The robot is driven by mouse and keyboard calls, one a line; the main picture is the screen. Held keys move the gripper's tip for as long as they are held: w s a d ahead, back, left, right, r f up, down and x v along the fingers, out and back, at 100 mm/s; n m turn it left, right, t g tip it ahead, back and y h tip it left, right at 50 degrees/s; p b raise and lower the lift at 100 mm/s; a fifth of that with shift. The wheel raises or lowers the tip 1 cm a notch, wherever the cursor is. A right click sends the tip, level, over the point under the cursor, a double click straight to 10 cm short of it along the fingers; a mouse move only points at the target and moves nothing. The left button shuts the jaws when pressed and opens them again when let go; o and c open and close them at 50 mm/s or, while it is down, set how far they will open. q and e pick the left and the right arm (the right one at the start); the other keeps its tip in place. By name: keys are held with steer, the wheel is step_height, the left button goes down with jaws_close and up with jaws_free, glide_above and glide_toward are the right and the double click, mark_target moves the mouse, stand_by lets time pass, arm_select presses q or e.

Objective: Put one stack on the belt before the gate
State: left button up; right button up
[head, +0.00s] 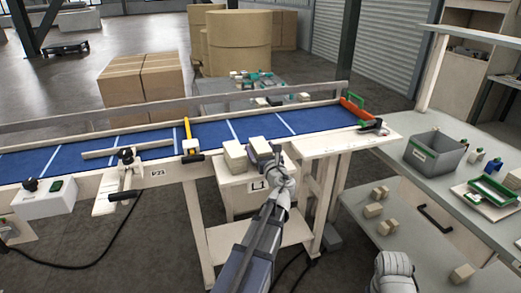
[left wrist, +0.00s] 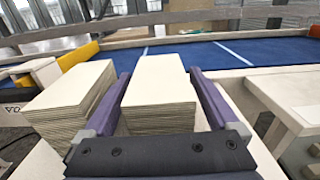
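The blue belt (head: 110,153) with white stripes crosses the head view. A yellow gate (head: 189,137) spans it. Two cream paper stacks stand side by side on a white stand (head: 232,182) labelled L1, in front of the belt. The left stack (head: 235,158) also shows in the left wrist view (left wrist: 72,97). My left gripper (left wrist: 160,76) is open around the right stack (left wrist: 160,88), one finger on each side. A narrow gap shows by the right finger; contact on the left side is unclear.
A wooden rail (head: 125,153) lies on the belt left of the gate. An orange-green end piece (head: 354,106) closes the belt's right end. A grey bin (head: 434,153) and green tray (head: 492,191) sit on the right bench. Small blocks (head: 373,210) lie on its lower shelf.

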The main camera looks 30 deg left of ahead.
arm_select(q)
steer(key=shift+o, duration=0.2)
steer(key=shift+r, duration=0.2)
steer(key=v, duration=1.2)
